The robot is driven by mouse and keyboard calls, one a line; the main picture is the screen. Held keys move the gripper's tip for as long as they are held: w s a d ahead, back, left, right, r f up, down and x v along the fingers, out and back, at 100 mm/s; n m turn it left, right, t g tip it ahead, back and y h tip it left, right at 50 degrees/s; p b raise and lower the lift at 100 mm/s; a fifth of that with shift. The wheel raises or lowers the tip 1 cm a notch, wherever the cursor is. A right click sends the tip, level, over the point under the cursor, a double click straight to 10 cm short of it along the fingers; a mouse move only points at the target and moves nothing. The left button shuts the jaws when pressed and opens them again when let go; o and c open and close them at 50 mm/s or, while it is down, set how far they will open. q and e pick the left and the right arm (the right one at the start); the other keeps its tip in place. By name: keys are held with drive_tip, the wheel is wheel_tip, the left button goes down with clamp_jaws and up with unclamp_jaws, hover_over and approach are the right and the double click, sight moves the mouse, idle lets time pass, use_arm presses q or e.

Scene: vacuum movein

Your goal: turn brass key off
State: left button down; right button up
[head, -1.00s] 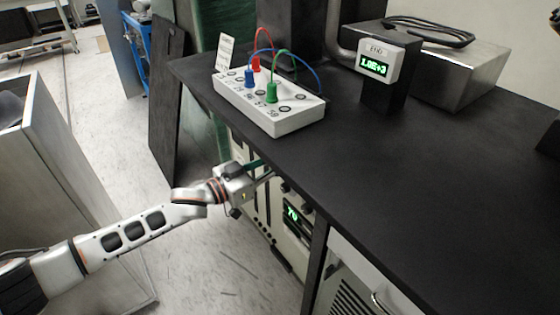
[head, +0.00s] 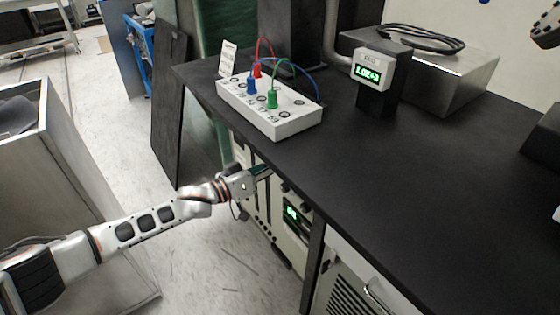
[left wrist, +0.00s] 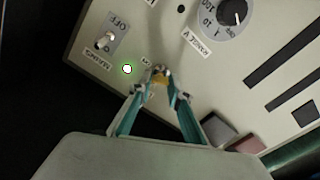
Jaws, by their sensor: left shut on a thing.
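The brass key (left wrist: 161,79) shows in the left wrist view as a small yellow-brown piece at the panel face. The teal fingertips of my left gripper (left wrist: 160,74) are shut on it and hide most of it. A lit green lamp (left wrist: 127,69) and a MAINS toggle switch (left wrist: 105,41) marked OFF sit beside it on the panel. In the head view my left gripper (head: 262,171) is at the front of the instrument (head: 291,250) under the bench edge. The key is hidden there.
The black bench top (head: 420,170) overhangs the instrument. A white terminal box (head: 270,110) with coloured leads and a small green display unit (head: 368,75) stand on it. A range knob (left wrist: 222,15) is on the panel. A grey cabinet (head: 60,170) stands to the left; floor lies between.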

use_arm(q)
drive_tip(key=n, duration=1.2)
drive_tip(key=shift+f, duration=0.3)
use_arm(e)
drive_tip(key=shift+s+d+f, duration=0.1)
drive_tip(key=shift+d, duration=0.15)
use_arm(q)
drive_tip(key=shift+n, duration=0.3)
drive_tip(key=shift+s, duration=0.1)
use_arm(e)
drive_tip(key=shift+f, duration=0.1)
use_arm(q)
drive_tip(key=c, duration=1.9)
unclamp_jaws()
drive_tip(key=shift+r, duration=0.1)
